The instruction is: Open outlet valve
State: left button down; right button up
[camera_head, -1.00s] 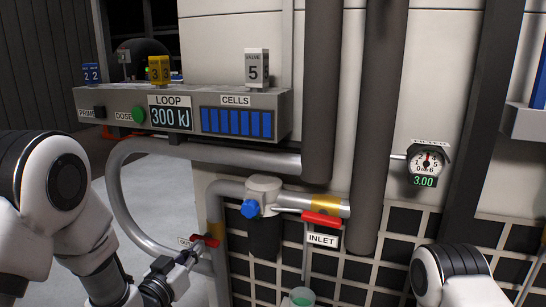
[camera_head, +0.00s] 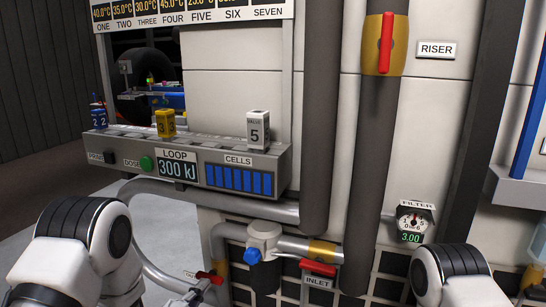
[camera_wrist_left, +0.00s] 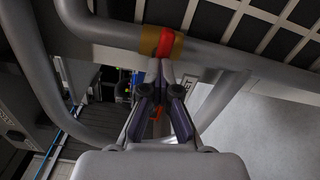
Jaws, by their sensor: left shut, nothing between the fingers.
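The outlet valve has a red lever (camera_head: 210,277) on a brass collar at the lower left of the head view, beside a partly hidden label. In the left wrist view the red lever (camera_wrist_left: 165,42) lies across the brass collar (camera_wrist_left: 148,37) of a grey pipe, just beyond my fingertips. My left gripper (camera_wrist_left: 160,66) is shut and empty, its tips close to the lever; I cannot tell whether they touch. In the head view my left gripper (camera_head: 194,293) is small and partly cut off, just below the lever. My right gripper is out of view.
The inlet valve's red lever (camera_head: 318,268) is to the right, beside a blue-knobbed filter housing (camera_head: 264,235). A riser valve (camera_head: 386,42) is on the upper pipe. The control box (camera_head: 220,155) overhangs the pipes. A curved pipe (camera_head: 150,200) runs near my left arm.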

pick_arm(q)
jog(key=c, duration=1.2)
grip_release()
jog(key=shift+f, duration=0.1)
jog(key=m, duration=0.6)
jog(key=s+m, duration=0.1)
jog(key=m, duration=0.5)
jog(key=s+a+m, duration=0.1)
jog(key=m, duration=0.6)
jog(key=shift+s+p, duration=0.15)
jog(key=shift+p, duration=0.2)
jog(key=shift+d, duration=0.1)
